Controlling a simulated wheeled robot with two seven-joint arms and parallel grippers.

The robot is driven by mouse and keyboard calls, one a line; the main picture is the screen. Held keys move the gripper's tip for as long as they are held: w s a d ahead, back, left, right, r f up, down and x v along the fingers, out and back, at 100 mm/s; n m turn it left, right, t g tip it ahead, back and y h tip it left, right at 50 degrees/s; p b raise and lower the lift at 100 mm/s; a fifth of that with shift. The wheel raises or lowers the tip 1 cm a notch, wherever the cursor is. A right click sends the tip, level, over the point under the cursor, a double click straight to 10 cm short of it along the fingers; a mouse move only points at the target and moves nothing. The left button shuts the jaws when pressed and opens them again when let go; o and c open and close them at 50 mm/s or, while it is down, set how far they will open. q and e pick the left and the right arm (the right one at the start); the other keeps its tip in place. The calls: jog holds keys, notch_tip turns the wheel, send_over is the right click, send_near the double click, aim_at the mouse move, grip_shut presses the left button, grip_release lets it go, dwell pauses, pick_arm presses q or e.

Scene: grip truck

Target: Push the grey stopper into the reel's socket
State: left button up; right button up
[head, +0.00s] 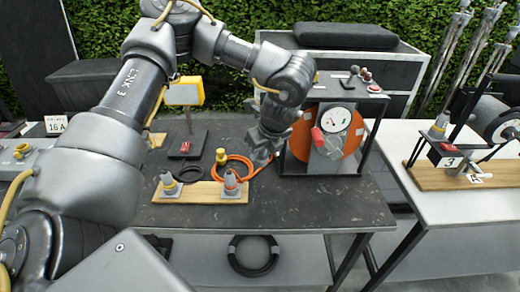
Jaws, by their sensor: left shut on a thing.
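The reel (300,136) is an orange drum in a dark frame on the middle table, with a round white gauge (336,120) and a red part (318,135) in front of it. Its socket cannot be made out. My left gripper (262,157) points down just left of the reel, above the table. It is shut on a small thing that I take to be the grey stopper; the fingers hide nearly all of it. My right gripper is not in view.
A wooden board (200,193) in front holds two grey cones, one yellow-ringed (169,184), one orange-ringed (230,184). An orange cable (236,160) lies behind it. The table's front right is clear. Another table (480,215) stands at right.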

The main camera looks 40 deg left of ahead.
pick_arm(q)
jog(key=s+d+n+g+h, duration=0.2)
jog(key=d+n, duration=0.4)
jog(key=n, duration=0.5)
jog(key=s+d+n+g+h, duration=0.2)
jog(key=s+d+n+g, duration=0.2)
jog(key=n, duration=0.7)
jog(key=shift+s+d+r, duration=0.15)
jog(key=shift+s+d, duration=0.7)
jog(key=shift+d, duration=0.35)
